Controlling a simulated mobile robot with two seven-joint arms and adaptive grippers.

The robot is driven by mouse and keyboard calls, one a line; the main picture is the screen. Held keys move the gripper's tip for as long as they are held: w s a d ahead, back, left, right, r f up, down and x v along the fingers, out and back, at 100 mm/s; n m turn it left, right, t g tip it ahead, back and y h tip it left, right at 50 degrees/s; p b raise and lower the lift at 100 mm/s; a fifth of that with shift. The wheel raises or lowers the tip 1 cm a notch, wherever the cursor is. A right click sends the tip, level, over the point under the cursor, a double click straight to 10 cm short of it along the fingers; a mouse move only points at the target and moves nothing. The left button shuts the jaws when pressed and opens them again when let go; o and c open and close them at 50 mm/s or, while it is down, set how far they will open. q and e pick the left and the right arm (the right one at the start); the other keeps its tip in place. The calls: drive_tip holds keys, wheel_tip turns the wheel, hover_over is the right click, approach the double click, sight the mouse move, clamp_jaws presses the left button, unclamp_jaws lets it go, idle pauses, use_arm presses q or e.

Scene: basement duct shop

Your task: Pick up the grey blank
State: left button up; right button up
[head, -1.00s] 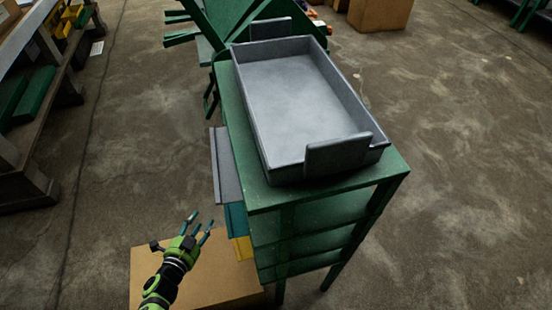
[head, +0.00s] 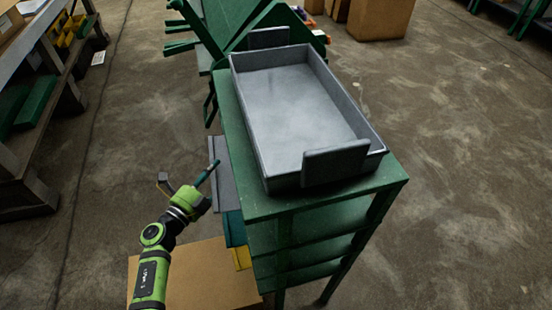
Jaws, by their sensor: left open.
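The grey blank (head: 227,186) is a flat sheet that sticks out from the left side of the green rack, just under its top. Most of it is hidden inside the rack. My left gripper (head: 209,170) is at the blank's left edge in the head view, with its fingers pointing up and right toward the rack. It is open and holds nothing. One finger overlaps the blank in the picture; I cannot tell whether they touch. My right gripper is not in view.
A large grey tray (head: 266,128) sits on the green rack (head: 345,198). A teal blank (head: 235,229) and a yellow blank (head: 242,258) stick out below the grey one. A cardboard box (head: 205,280) stands beneath my left arm.

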use_arm(q)
clamp_jaws()
drive_tip(key=shift+r, duration=0.1)
